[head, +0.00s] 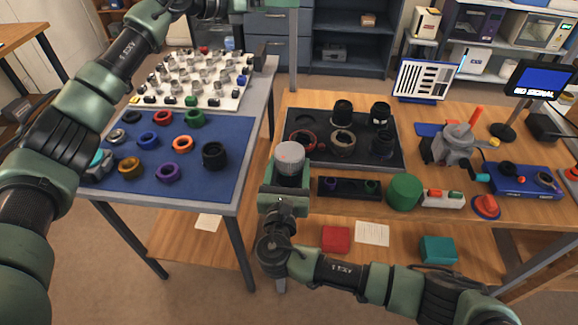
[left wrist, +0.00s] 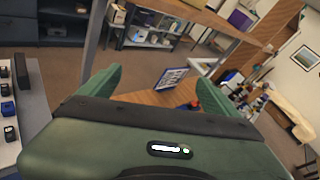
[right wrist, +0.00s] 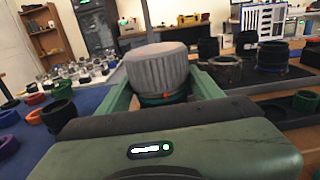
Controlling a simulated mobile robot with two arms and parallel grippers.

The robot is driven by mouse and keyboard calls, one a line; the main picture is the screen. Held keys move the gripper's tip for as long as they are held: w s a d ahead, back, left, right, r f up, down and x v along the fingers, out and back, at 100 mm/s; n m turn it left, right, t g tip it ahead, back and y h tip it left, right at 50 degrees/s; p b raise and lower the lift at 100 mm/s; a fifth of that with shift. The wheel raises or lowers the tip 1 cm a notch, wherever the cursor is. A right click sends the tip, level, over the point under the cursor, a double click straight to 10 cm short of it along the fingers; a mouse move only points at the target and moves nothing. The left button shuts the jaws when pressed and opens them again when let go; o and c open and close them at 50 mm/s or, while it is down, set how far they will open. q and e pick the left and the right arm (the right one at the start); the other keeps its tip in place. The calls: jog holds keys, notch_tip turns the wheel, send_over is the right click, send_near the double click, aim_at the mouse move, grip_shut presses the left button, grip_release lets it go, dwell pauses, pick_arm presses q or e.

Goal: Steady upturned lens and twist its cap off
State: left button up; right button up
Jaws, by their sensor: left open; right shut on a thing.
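The upturned lens has a grey ribbed cap (head: 290,154) on top; the cap also shows large in the right wrist view (right wrist: 157,65). Below the cap, a dark lens body (right wrist: 163,98) with a thin teal and orange band shows between the fingers. My right gripper (head: 289,176) is shut on the lens, below the cap, in front of the tray's left end. Its lower part is hidden by the gripper. My left gripper (left wrist: 158,80) is open and empty in the left wrist view, apart from the lens. In the head view the left arm runs out past the top edge.
A dark tray (head: 395,160) with several lens parts lies right of the lens. A blue mat (head: 228,135) with coloured rings lies on the left table. A narrow black holder (head: 350,196) and a green cylinder (head: 404,192) stand near the bench's front edge.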

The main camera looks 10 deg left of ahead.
pick_arm(q)
jog(key=shift+r, duration=0.1)
jog(key=shift+r, duration=2.9)
pick_arm(e)
jog(key=o, duration=2)
jog(key=shift+s, duration=0.1)
pick_arm(q)
jog(key=shift+f, duration=0.3)
pick_arm(e)
jog(key=s, duration=0.7)
jog(key=shift+s, duration=0.35)
